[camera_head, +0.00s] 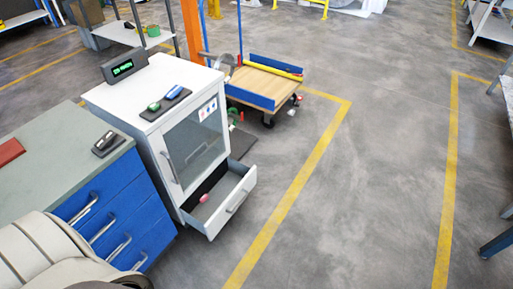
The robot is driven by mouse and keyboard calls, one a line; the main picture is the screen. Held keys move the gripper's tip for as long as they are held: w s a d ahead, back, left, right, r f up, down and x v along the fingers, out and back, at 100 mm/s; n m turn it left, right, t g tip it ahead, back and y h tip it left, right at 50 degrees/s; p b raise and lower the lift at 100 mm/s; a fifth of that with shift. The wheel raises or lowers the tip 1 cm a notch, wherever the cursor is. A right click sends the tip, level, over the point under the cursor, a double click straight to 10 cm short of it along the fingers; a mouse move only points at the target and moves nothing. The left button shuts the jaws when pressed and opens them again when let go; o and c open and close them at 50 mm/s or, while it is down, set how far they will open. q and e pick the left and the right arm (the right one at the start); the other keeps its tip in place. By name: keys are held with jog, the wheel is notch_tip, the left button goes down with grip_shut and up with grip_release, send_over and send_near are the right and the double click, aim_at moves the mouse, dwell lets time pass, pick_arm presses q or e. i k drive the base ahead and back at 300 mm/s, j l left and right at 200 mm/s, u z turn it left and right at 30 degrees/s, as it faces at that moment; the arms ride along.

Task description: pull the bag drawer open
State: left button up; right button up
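A white cabinet (160,88) with a glass door stands at centre left. Its low drawer (232,205) is pulled out toward the lower right, with a grey bar handle (237,201) on its front. A small pink-red item (203,198) lies inside; the rest of the visible drawer floor is bare. No label shows which drawer is the bag drawer. A pale arm link of mine fills the bottom left corner, with a dark part at its end. No gripper fingers show, and nothing of mine touches the open drawer.
A blue workbench (143,205) with several shut drawers stands left of the cabinet. A display (123,67) and a dark tray (166,104) sit on the cabinet. A wheeled cart (262,84) stands behind.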

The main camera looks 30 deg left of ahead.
aim_at(209, 216)
jog(key=i+u, duration=0.15)
jog(key=u, duration=1.2)
jog(key=i+l+u, duration=0.15)
jog(key=l+u, duration=0.25)
jog(key=i+l+u, duration=0.1)
jog(key=l+u, duration=0.25)
jog(key=l, duration=0.3)
jog(key=l+u, duration=0.4)
jog(key=l, duration=0.15)
jog(key=l+u, duration=0.35)
jog(key=l, duration=0.2)
jog(key=k, duration=0.05)
